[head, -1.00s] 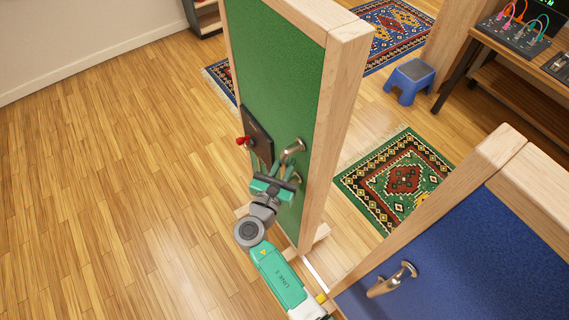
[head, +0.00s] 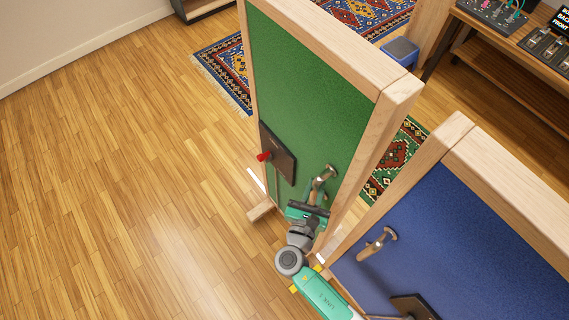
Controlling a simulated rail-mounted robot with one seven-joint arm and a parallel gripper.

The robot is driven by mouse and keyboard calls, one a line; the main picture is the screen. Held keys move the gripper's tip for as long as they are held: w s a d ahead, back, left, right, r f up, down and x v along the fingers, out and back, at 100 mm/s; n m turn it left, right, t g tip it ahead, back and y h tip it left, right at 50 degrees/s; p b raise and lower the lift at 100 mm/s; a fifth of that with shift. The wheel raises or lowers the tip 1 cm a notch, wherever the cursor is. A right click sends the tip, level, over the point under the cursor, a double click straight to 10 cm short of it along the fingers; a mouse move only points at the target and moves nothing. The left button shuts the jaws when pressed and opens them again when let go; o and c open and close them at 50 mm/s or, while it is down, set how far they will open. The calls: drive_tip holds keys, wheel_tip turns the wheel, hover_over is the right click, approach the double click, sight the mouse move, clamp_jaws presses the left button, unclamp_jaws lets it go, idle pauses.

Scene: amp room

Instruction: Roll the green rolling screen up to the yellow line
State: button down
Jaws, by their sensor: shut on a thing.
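The green rolling screen (head: 310,100) stands upright in a pale wooden frame in the head view. My gripper (head: 318,191) is shut on this handle, low on the face; the fingers partly cover the grip. Small yellow patches (head: 318,267) show beside my arm near the screen's foot; I cannot tell whether they belong to a floor line. A short white strip (head: 256,180) lies on the floor left of the screen.
A blue screen (head: 460,230) with its own handle (head: 376,244) stands close at the right. Patterned rugs (head: 222,70), a blue stool (head: 400,50) and an equipment desk (head: 510,50) are behind. Floor at left is clear.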

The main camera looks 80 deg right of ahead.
drive_tip(key=s+a, duration=0.1)
drive_tip(key=s, duration=0.1)
drive_tip(key=s+a+p, duration=0.1)
drive_tip(key=s+a, duration=0.1)
drive_tip(key=shift+s+a+r, duration=0.1)
drive_tip(key=shift+s+a, duration=0.1)
drive_tip(key=shift+s, duration=0.1)
drive_tip(key=c, duration=1.3)
unclamp_jaws()
drive_tip(key=shift+s+a, duration=0.15)
drive_tip(key=shift+s, duration=0.05)
drive_tip(key=shift+c, duration=0.2)
drive_tip(key=shift+w, duration=0.1)
drive_tip(key=a, duration=0.7)
drive_tip(key=shift+w+a, duration=0.25)
drive_tip(key=shift+a, duration=0.15)
